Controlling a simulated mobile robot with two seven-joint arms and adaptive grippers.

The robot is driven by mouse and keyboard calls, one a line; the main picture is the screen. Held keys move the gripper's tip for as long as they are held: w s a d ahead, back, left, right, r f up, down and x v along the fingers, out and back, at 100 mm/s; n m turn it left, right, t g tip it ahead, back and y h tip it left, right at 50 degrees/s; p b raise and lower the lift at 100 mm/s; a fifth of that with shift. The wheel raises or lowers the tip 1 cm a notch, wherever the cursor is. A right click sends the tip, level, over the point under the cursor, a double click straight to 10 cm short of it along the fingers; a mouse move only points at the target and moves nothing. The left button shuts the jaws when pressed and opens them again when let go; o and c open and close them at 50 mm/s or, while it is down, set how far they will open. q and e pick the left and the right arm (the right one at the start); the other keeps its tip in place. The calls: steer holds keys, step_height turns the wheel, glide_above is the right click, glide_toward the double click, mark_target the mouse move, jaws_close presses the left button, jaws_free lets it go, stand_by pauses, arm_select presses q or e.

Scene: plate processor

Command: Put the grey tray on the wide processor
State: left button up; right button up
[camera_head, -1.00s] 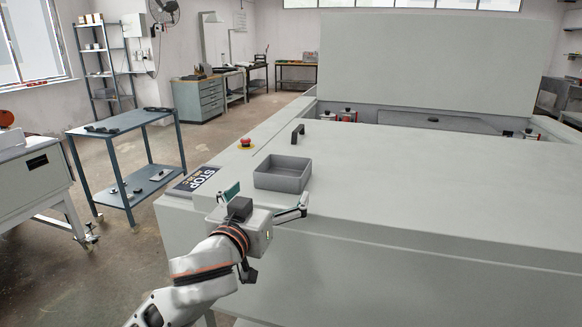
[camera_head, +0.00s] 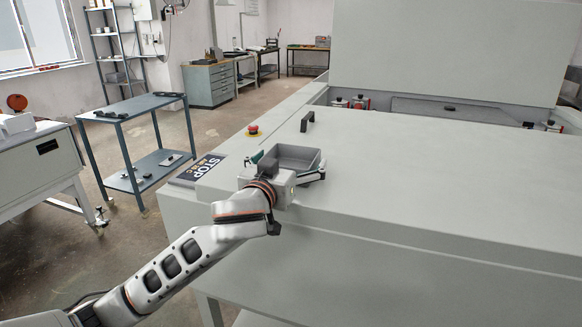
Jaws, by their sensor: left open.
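The grey tray (camera_head: 292,157) is a shallow open box. It sits on the flat light-grey top of the wide processor (camera_head: 420,185), near its left front corner. My left gripper (camera_head: 287,166) is at the near side of the tray, with its fingers spread wide to the left and right of it. The gripper body hides the tray's near side, so I cannot tell whether the fingers touch it. My right gripper is not in view.
A red stop button (camera_head: 254,130) and a black handle (camera_head: 307,120) stand on the processor beyond the tray. A STOP sign (camera_head: 199,170) lies at its left edge. A blue two-shelf table (camera_head: 130,107) stands to the left. The processor top right of the tray is clear.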

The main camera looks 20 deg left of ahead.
arm_select(q)
steer(key=shift+w, duration=0.1)
steer(key=shift+c, duration=0.4)
steer(key=c, duration=1)
steer(key=shift+c, duration=0.6)
steer(key=shift+r, duration=0.1)
